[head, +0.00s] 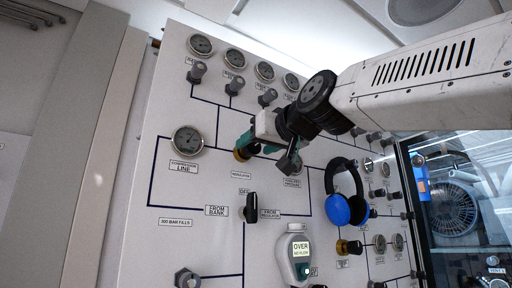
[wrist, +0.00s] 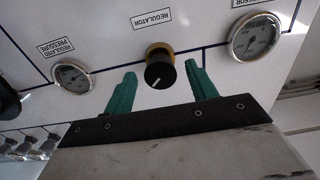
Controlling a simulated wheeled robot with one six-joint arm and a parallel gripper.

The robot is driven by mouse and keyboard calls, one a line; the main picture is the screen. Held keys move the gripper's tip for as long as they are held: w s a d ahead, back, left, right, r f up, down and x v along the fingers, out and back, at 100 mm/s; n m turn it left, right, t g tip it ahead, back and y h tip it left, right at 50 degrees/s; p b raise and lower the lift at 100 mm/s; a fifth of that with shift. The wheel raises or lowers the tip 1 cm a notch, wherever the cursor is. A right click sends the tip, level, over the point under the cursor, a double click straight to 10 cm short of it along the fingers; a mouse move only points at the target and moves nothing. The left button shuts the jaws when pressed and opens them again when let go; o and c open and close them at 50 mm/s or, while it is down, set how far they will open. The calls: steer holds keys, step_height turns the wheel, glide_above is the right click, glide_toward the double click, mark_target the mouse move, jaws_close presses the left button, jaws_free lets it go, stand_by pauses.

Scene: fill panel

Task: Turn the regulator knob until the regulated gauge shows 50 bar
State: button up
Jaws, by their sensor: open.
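The regulator knob (wrist: 160,68) is black with a white pointer line and a brass-coloured collar, below the REGULATOR label in the wrist view. In the head view its brass part (head: 241,155) shows beside my gripper. My gripper (head: 267,151) is open in front of the panel. In the wrist view its teal fingers stand on either side of the knob with gaps, not gripping it; the depth between tips and knob is unclear. The regulated pressure gauge (wrist: 72,77) is a small round dial left in the wrist view; its reading is too small to tell.
The compressor line gauge (head: 187,141) is left of the knob, also large in the wrist view (wrist: 254,38). A black selector handle (head: 251,207) is below. Blue ear defenders (head: 347,207) hang right, and a handheld meter (head: 295,254) reading OVER sits low on the panel (head: 140,240).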

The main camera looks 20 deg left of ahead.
steer(key=shift+w+a, duration=0.45)
steer(key=c, duration=1)
steer(key=shift+n, duration=0.3)
steer(key=o, duration=1)
